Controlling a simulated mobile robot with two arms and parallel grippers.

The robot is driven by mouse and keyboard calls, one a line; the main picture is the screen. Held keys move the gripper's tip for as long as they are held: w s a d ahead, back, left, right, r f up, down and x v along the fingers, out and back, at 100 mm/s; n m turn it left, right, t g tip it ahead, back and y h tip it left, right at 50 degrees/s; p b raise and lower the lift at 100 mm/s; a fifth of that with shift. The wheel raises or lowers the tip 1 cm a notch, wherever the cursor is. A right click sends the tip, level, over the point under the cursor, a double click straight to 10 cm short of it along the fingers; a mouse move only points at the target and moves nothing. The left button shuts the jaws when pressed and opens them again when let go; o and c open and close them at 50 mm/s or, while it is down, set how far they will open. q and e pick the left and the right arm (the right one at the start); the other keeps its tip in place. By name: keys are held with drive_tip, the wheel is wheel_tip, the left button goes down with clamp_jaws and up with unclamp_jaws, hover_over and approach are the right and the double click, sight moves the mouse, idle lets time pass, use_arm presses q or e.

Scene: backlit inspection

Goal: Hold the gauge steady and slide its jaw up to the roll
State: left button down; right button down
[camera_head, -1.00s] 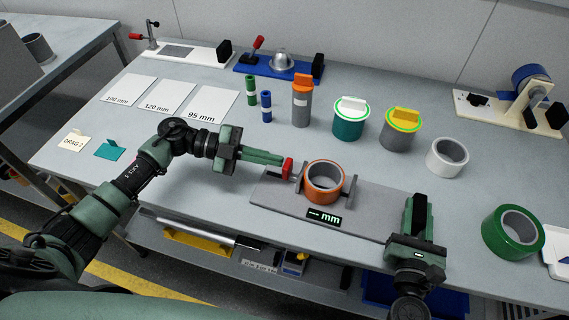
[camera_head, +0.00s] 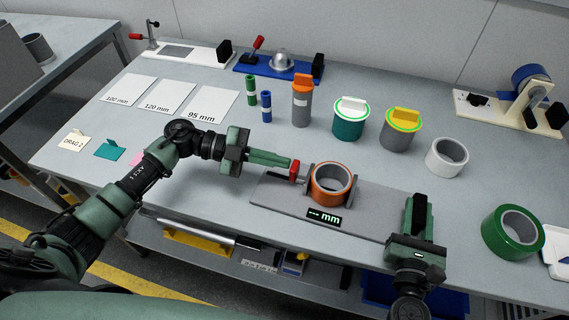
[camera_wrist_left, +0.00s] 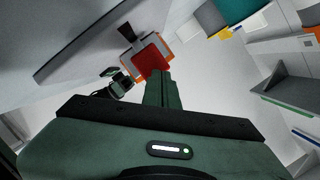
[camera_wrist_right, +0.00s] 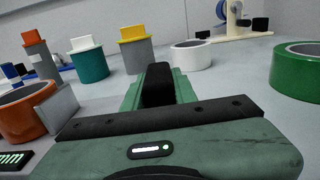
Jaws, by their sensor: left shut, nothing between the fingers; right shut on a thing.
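The gauge is a grey base plate (camera_head: 377,220) with a dark display (camera_head: 324,217) showing dashes and "mm". An orange roll (camera_head: 318,198) with a grey inside sits on it, between the sliding jaw at its left and the fixed jaw (camera_wrist_right: 60,108) at its right. The sliding jaw carries a red pad (camera_head: 295,170), also in the left wrist view (camera_wrist_left: 150,55). My left gripper (camera_head: 289,163) is shut and empty, its tips against or very near the pad. My right gripper (camera_head: 420,212) is shut on the black handle (camera_wrist_right: 158,84) at the gauge's right end.
Behind stand an orange-capped grey bottle (camera_head: 301,108), a teal tub (camera_head: 348,125) and a grey tub (camera_head: 396,137). A white roll (camera_head: 446,158) and a green roll (camera_head: 512,232) are at the right. White cards (camera_head: 168,97) lie at the left.

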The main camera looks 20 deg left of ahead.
use_arm(q)
drive_tip(key=shift+w+a, duration=0.1)
drive_tip(key=shift+a, duration=1.9)
drive_tip(key=shift+a, duration=0.15)
drive_tip(key=v, duration=1.2)
drive_tip(key=x, duration=0.6)
drive_tip(key=s+r+x, duration=0.1)
drive_tip(key=x, duration=0.2)
drive_tip(key=shift+w+d+f, duration=0.1)
drive_tip(key=shift+d, duration=0.25)
drive_tip(key=shift+x, duration=3.2)
